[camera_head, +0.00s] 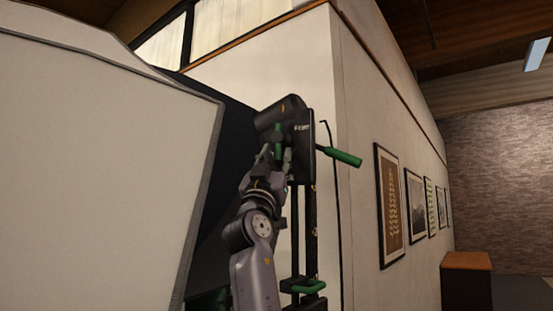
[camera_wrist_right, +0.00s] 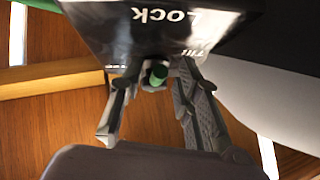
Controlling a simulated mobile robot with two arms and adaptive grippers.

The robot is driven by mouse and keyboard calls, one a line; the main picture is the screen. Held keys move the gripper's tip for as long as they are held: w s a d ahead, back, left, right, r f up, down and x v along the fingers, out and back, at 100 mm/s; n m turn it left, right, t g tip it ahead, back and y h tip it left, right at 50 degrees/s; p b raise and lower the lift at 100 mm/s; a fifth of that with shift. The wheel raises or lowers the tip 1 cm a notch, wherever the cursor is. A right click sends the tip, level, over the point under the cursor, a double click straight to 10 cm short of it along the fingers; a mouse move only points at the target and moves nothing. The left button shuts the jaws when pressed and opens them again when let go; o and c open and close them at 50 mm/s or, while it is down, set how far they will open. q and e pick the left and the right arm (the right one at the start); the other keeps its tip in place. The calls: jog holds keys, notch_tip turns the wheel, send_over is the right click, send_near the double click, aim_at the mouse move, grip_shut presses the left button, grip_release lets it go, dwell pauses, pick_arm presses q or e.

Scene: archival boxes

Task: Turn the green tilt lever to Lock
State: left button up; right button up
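The tilt head is a black panel (camera_head: 300,140) with white lettering at the top of a dark stand. In the right wrist view the panel (camera_wrist_right: 150,38) shows the word LOCK upside down. A green lever (camera_head: 278,132) stands on its face. A round green end (camera_wrist_right: 158,74) shows in the right wrist view. My right gripper (camera_head: 270,155) is close against the panel. In the wrist view its two fingers (camera_wrist_right: 157,82) stand apart, with the green end between them. Contact with it is unclear. My left gripper is not in view.
A green-tipped handle (camera_head: 340,157) sticks out to the right of the panel. Another green knob (camera_head: 308,287) sits lower on the stand. A large white panel with a dark edge (camera_head: 100,150) fills the left. A white wall (camera_head: 390,120) with framed pictures is behind.

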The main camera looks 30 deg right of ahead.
jog(key=shift+s+f, duration=0.1)
jog(key=v, duration=1.1)
jog(key=shift+a+f, duration=0.25)
jog(key=shift+f, duration=0.05)
jog(key=shift+s, duration=0.15)
